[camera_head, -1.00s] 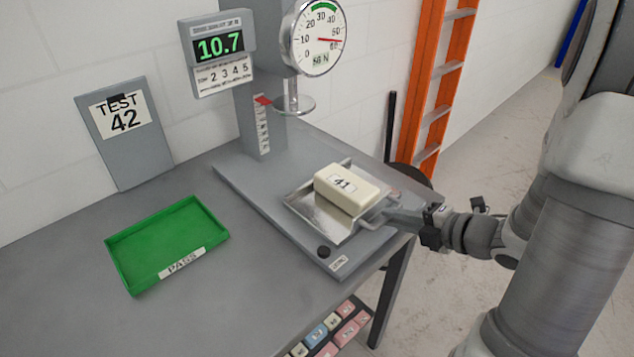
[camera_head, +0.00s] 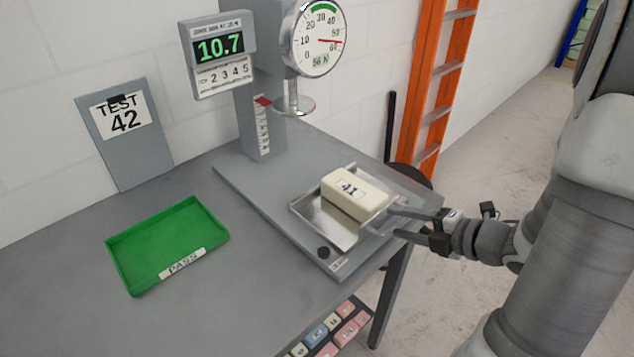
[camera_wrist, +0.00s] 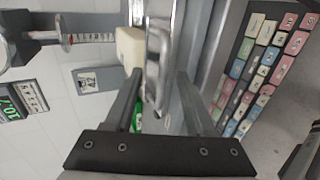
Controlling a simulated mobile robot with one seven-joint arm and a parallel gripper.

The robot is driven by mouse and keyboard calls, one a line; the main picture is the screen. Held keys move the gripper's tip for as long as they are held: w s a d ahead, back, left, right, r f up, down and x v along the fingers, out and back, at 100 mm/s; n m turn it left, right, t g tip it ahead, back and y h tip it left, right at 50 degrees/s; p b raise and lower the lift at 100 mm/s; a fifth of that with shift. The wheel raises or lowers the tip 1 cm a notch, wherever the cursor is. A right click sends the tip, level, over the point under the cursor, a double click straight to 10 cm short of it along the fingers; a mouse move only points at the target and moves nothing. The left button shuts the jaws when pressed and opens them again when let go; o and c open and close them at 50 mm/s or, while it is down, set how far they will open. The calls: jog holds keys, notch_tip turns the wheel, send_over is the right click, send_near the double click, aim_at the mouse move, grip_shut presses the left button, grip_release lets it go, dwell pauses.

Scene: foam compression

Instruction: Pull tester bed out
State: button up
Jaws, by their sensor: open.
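The tester bed (camera_head: 312,214) is a shiny metal tray on the grey tester base, with a handle on its right side. A cream foam block labelled 41 (camera_head: 352,201) lies on the bed. My gripper (camera_head: 384,221) is open at the right side of the bed, its two fingers spread on either side of the handle. In the wrist view the grey handle (camera_wrist: 158,65) shows between the open fingers (camera_wrist: 158,92), apparently clear of both. The foam block (camera_wrist: 130,46) shows beyond it. The round press plate (camera_head: 293,110) hangs above and behind the bed.
A green PASS tray (camera_head: 117,274) lies empty on the table at left. A TEST 42 sign (camera_head: 125,150) leans at the wall. The gauge (camera_head: 320,40) and the 10.7 display (camera_head: 219,48) stand behind. Several coloured blocks (camera_head: 317,336) lie below the table edge.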

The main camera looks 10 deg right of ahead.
jog(key=p+v, duration=0.1)
jog(key=v, duration=0.1)
jog(key=p+v, duration=0.1)
jog(key=v, duration=0.2)
jog(key=shift+r, duration=0.3)
jog(key=w+d+r+m+t+h, duration=0.1)
jog(key=w+r+m+h, duration=0.55)
jog(key=w+r, duration=0.3)
notch_tip(320, 180, up, 7)
jog(key=s+m+h, duration=0.3)
jog(key=m+h, duration=0.1)
jog(key=m, duration=0.2)
jog(key=s+a+m+g+y+p, duration=0.2)
jog(key=s+a+m+g, duration=0.3)
jog(key=s+a+m, duration=0.7)
jog(key=s+a+y, duration=0.1)
jog(key=s, duration=0.4)
jog(key=shift+m+g+p, duration=0.35)
jog(key=shift+g, duration=0.05)
